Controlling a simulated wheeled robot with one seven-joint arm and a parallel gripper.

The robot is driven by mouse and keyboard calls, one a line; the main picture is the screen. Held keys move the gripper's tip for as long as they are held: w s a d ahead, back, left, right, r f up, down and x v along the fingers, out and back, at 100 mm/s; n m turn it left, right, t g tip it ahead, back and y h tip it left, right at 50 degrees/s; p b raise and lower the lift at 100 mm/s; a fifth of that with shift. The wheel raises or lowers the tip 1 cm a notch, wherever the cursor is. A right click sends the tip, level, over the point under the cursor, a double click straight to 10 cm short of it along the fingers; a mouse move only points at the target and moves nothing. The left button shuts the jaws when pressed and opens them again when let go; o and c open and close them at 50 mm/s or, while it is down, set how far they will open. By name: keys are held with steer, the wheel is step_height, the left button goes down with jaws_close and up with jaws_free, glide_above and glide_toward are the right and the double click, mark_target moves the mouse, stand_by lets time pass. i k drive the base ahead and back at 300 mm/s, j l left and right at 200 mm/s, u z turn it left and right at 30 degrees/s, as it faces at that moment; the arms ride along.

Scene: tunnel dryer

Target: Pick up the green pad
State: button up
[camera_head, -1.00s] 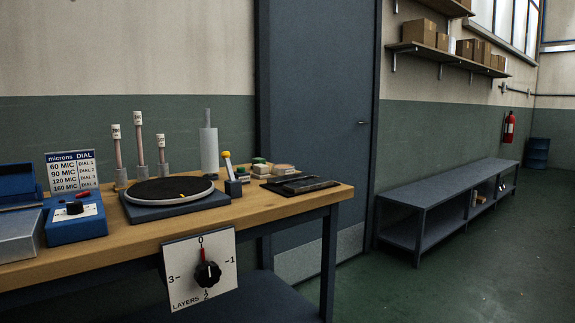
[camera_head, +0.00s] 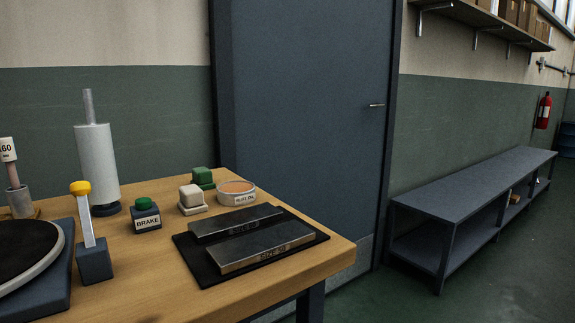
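The green pad (camera_head: 203,176) is a small green block in the head view. It stands near the back edge of the wooden workbench, behind a similar off-white pad (camera_head: 192,196) and left of a round tin (camera_head: 236,192) with an orange-brown top. It seems to rest on a small flat base, partly hidden by the white pad. My gripper is not visible in the head view.
On the bench (camera_head: 158,274), a dark mat (camera_head: 319,235) carries two metal bars. A BRAKE button box (camera_head: 145,214), a yellow-knobbed lever (camera_head: 94,250), a white roller (camera_head: 97,163) and a black turntable (camera_head: 25,250) stand to the left. Bare wood lies in front.

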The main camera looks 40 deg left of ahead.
mark_target(202, 177)
steer(key=i+l, duration=0.15)
steer(key=i, duration=0.8)
steer(key=i+j+u, duration=0.15)
steer(key=u, duration=0.3)
steer(key=i+u, duration=0.65)
steer(key=u, duration=0.25)
steer(key=i+l+u, duration=0.1)
steer(key=i+u, duration=0.2)
steer(key=u, duration=0.15)
